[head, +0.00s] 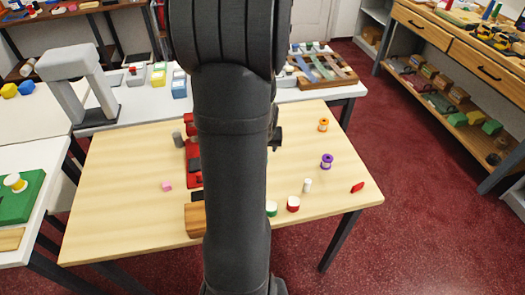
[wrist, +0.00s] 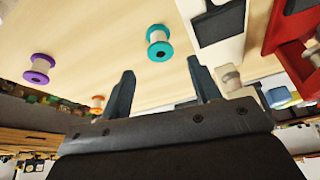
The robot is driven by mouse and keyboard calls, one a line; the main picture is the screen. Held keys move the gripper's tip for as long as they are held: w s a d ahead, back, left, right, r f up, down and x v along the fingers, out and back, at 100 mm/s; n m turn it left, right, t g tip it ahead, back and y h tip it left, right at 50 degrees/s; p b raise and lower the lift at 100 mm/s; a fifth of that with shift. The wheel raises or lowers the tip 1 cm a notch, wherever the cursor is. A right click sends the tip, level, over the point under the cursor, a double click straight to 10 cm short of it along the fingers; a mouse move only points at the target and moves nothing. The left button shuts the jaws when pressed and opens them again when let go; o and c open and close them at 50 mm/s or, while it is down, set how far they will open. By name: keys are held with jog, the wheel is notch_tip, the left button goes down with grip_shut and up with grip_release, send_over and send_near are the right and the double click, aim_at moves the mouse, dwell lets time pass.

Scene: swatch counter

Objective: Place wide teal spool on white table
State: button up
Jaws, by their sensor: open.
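The wide teal spool (wrist: 159,44) stands on the pale wooden table (head: 120,185) in the wrist view, just past the fingertips and between their lines. In the head view my arm hides it. My gripper (wrist: 161,82) is open, with nothing between its fingers. In the head view only a dark bit of it shows beside my arm. A white table (head: 150,107) stands behind the wooden one, with cartons on it. Another white-topped table (head: 42,256) at the left front bears a green board.
On the wooden table are a purple spool (head: 326,161), an orange spool (head: 323,125), a white cylinder (head: 307,185), a red-sided round piece (head: 293,204) and a red item (head: 357,187). A white tray (wrist: 232,22) and red tray (wrist: 284,42) flank the teal spool's right.

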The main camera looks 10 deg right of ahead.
jog(key=v, duration=0.3)
jog(key=shift+s+r, duration=0.15)
jog(key=shift+r, duration=0.15)
jog(key=shift+o, duration=0.4)
jog(key=shift+r, duration=0.15)
jog(key=w+a+r+m+g, duration=0.2)
jog(key=w+r+m+g, duration=0.3)
jog(key=m, duration=0.6)
jog(key=shift+t+h, duration=0.3)
jog(key=shift+t, duration=0.3)
jog(key=f, duration=0.3)
jog(key=d+f, duration=0.1)
jog(key=f, duration=0.2)
jog(key=s+f, duration=0.1)
jog(key=f, duration=0.3)
jog(key=shift+d, duration=0.35)
jog(key=shift+w+d+f, duration=0.1)
jog(key=shift+d+f, duration=0.15)
jog(key=shift+f, duration=0.75)
jog(key=shift+w+d+f, duration=0.1)
jog(key=shift+d+f, duration=0.1)
jog(key=shift+f, duration=0.8)
jog(key=shift+w+d+f, duration=0.1)
jog(key=shift+d+f, duration=0.15)
jog(key=shift+f, duration=0.8)
jog(key=shift+c, duration=0.2)
